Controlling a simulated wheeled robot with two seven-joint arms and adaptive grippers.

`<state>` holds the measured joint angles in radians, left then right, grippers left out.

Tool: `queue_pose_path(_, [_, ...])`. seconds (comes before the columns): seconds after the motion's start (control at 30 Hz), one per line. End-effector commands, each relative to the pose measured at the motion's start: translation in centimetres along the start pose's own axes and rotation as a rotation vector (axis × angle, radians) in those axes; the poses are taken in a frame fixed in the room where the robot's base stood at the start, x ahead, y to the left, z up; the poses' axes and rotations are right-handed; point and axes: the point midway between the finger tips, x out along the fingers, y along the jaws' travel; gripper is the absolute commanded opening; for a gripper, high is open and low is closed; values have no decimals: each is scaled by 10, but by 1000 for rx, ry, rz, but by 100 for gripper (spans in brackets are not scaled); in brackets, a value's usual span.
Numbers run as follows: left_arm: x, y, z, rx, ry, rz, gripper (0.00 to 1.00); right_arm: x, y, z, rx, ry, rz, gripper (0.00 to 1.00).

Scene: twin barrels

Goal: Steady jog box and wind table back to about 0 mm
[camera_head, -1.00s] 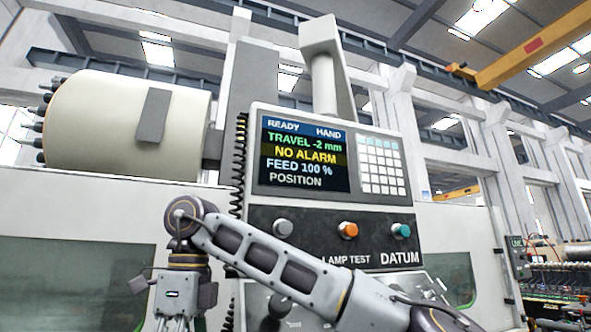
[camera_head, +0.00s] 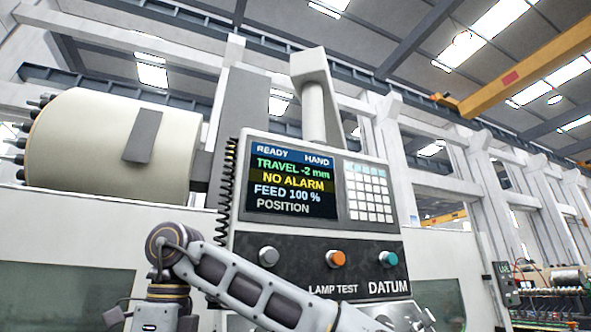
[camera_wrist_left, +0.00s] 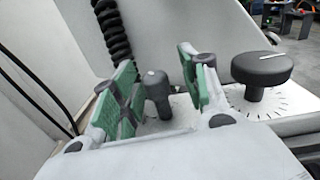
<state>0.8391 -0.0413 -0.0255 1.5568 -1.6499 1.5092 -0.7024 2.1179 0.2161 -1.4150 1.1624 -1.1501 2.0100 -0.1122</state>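In the left wrist view my left gripper (camera_wrist_left: 165,85) is open, its green-padded fingers apart. A dark upright knob (camera_wrist_left: 157,92) shows between them with gaps on both sides; I cannot tell whether anything touches. To the right a black round handwheel (camera_wrist_left: 263,70) with a white mark sits over a graduated dial (camera_wrist_left: 250,105) on a pale box, apparently the jog box. In the head view the control panel's screen (camera_head: 292,182) reads READY, HAND, TRAVEL -2 mm, NO ALARM, FEED 100 %, POSITION. The table is not identifiable. My right gripper cannot be made out.
A grey, an orange and a teal button (camera_head: 388,259) line the panel, with LAMP TEST and DATUM labels. A black coiled cable (camera_head: 227,190) hangs at its left edge; it also shows in the wrist view (camera_wrist_left: 113,35). A cream barrel (camera_head: 110,140) stands left. My arm crosses below the panel.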

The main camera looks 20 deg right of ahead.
Motion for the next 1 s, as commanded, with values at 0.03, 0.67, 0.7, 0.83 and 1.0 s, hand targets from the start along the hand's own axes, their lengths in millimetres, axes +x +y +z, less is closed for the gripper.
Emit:
queue_pose_path(0.03, [0, 0, 0, -1, 0, 1, 47, 0, 0, 0, 0, 0, 0, 65])
queue_pose_path(0.67, [-20, 1, -1, -1, 2, 3, 47, 0, 0, 0, 0, 0, 0, 65])
queue_pose_path(0.7, [-24, 1, -1, -1, 3, 4, 47, 0, 0, 0, 0, 0, 0, 65])
queue_pose_path(0.83, [-39, 1, -1, -1, 3, 4, 47, 0, 0, 0, 0, 0, 0, 65])
queue_pose_path(1.0, [-58, 1, -1, 0, 2, 4, 47, 0, 0, 0, 0, 0, 0, 65])
